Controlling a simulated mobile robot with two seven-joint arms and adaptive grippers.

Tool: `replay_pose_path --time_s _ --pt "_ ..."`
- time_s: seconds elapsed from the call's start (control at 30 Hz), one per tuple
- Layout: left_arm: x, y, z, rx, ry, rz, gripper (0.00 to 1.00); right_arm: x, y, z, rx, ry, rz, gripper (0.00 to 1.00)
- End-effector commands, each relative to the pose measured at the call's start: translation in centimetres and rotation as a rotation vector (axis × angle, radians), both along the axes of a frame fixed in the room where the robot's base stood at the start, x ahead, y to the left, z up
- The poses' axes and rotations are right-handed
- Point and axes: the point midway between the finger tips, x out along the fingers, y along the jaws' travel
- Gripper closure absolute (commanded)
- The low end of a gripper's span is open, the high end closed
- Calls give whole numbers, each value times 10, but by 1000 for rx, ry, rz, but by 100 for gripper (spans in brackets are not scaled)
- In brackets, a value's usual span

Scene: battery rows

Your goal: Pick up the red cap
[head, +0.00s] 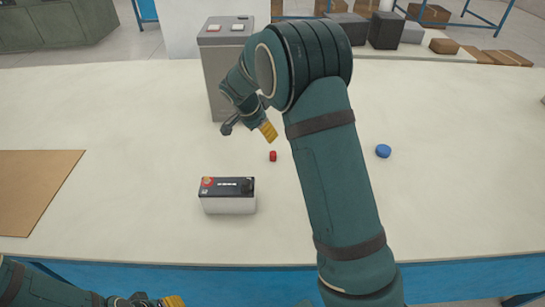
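The small red cap (273,156) lies on the pale table, right of and behind the small battery, in the head view. My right gripper (266,131) hangs just behind and above the red cap, with a yellow fingertip pointing down towards it. The two look apart, and the gripper does not hold the cap. Its other finger is not clearly seen, so its opening is unclear. My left gripper (170,301) shows only partly at the bottom edge, left of the middle, far from the cap. Its opening cannot be made out.
A small black-and-white battery (228,204) stands in front of the cap. A tall grey battery (217,80) stands behind, partly hidden by my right arm. A blue cap (383,151) lies to the right. A brown board (35,190) lies at left. The table's right side is mostly clear.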

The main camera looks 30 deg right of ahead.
Motion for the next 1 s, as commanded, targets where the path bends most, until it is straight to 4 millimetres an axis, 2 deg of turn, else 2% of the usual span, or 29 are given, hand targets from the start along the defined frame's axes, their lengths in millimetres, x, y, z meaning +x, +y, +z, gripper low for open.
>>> replay_pose_path --time_s 0.4,0.77,1.0 --pt "2 0 -11 1 -6 0 54 5 -26 -64 -1 3 0 39" --pt "3 0 -16 1 -8 1 54 7 -33 -86 1 2 1 39" --pt "5 0 -24 2 -12 2 54 7 -43 -120 0 3 0 39"
